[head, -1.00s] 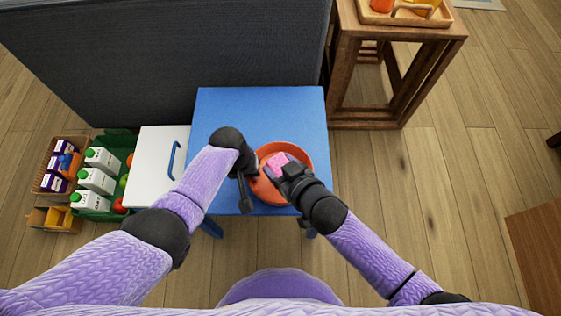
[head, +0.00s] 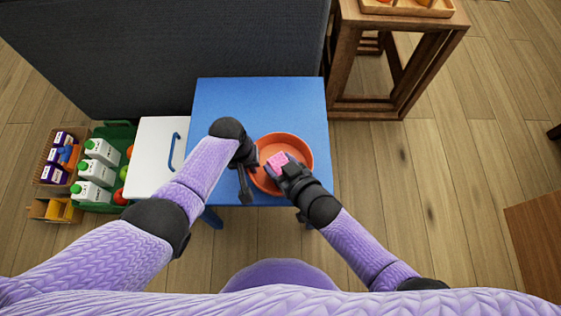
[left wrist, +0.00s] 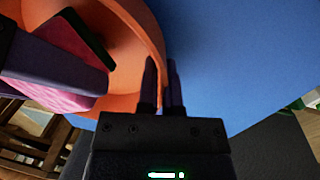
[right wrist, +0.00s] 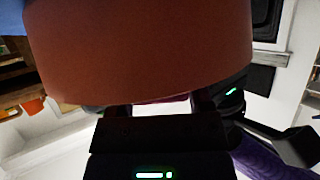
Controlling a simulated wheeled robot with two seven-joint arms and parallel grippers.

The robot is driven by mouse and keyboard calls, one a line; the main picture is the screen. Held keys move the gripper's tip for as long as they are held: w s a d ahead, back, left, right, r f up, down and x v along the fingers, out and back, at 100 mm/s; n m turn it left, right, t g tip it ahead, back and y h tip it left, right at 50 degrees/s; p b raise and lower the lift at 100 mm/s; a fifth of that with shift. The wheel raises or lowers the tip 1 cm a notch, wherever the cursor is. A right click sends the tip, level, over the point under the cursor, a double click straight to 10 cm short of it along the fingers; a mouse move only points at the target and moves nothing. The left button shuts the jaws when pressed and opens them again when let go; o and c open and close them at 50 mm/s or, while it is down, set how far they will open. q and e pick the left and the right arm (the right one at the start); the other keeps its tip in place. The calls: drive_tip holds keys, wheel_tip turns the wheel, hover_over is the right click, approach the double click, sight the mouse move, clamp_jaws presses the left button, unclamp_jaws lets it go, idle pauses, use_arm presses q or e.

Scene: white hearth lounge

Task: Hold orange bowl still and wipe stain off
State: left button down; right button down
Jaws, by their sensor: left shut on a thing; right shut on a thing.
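The orange bowl (head: 302,147) stands on the blue table (head: 225,97). My left gripper (head: 250,166) is shut on the bowl's left rim; in the left wrist view its fingers (left wrist: 161,80) straddle the rim of the bowl (left wrist: 130,45). My right gripper (head: 283,166) is shut on a pink sponge (head: 277,159) inside the bowl. The sponge also shows at the left of the left wrist view (left wrist: 68,45). The bowl's outer wall (right wrist: 140,50) fills the top of the right wrist view.
A white cabinet (head: 154,150) with a blue handle stands left of the table. Beyond it are a green crate (head: 121,133) with cartons and a cardboard box. A dark grey panel (head: 160,50) rises behind. A wooden stand (head: 362,107) is at the back right. The table's far part is bare.

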sight(283, 154)
drive_tip(key=shift+f, duration=0.8)
drive_tip(key=shift+w, duration=0.15)
drive_tip(key=shift+w+r, duration=0.25)
drive_tip(key=shift+w, duration=0.8)
drive_tip(key=shift+w+d+r, duration=0.2)
drive_tip(key=shift+w+d, duration=0.15)
drive_tip(key=shift+s+a, duration=0.4)
drive_tip(key=shift+s, duration=0.65)
drive_tip(key=shift+s+f, duration=0.1)
drive_tip(key=shift+s, duration=0.05)
